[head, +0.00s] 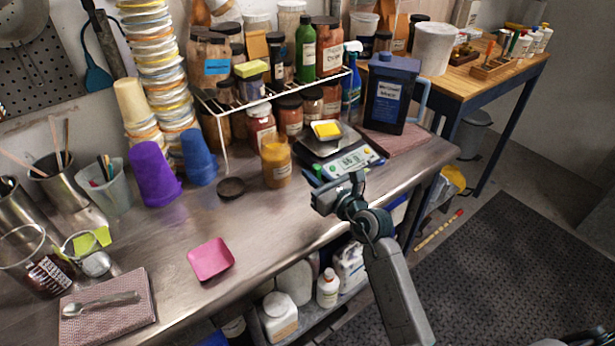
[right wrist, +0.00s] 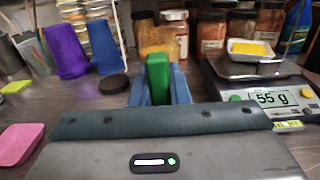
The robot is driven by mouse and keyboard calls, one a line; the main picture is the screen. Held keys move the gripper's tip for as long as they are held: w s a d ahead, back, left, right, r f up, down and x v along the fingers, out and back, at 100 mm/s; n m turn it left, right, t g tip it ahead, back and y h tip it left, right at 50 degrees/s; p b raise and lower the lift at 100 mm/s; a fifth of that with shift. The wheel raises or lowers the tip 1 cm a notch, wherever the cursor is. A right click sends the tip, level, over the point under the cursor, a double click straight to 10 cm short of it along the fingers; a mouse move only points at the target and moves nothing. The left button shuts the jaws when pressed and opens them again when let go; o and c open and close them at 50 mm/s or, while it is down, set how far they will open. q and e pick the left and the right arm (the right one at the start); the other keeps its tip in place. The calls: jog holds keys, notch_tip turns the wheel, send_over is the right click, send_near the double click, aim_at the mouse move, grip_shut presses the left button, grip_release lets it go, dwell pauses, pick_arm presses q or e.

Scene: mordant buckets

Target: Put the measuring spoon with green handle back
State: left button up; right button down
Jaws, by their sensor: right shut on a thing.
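My right gripper (head: 322,190) is in front of the kitchen scale, over the front part of the steel counter. It is shut on the green handle (right wrist: 157,80) of the measuring spoon, which stands up between its blue fingers (right wrist: 160,88) in the right wrist view. A bit of the green handle (head: 312,175) also shows in the head view. The spoon's bowl is hidden. An open jar of orange-yellow powder (head: 276,165) stands to the left of the gripper, with its dark lid (head: 231,188) lying beside it.
The scale (head: 350,160) reads 55 g and bears a white tray of yellow powder (head: 326,130). A wire rack with jars (head: 280,98) stands behind. A pink tray (head: 211,260) and a folded cloth with a metal spoon (head: 105,325) lie left. Counter between is clear.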

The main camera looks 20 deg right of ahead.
pick_arm(q)
jog(key=shift+s+a+r, duration=0.1)
jog(key=shift+s+a, duration=0.2)
jog(key=shift+a, duration=0.15)
pick_arm(e)
jog(key=w+f, duration=0.1)
jog(key=f, duration=0.1)
jog(key=w+a+f, duration=0.1)
jog(key=w, duration=0.1)
jog(key=shift+w+f, duration=0.2)
jog(key=shift+f, duration=0.2)
jog(key=shift+f, duration=0.2)
jog(key=c, duration=1.4)
grip_release()
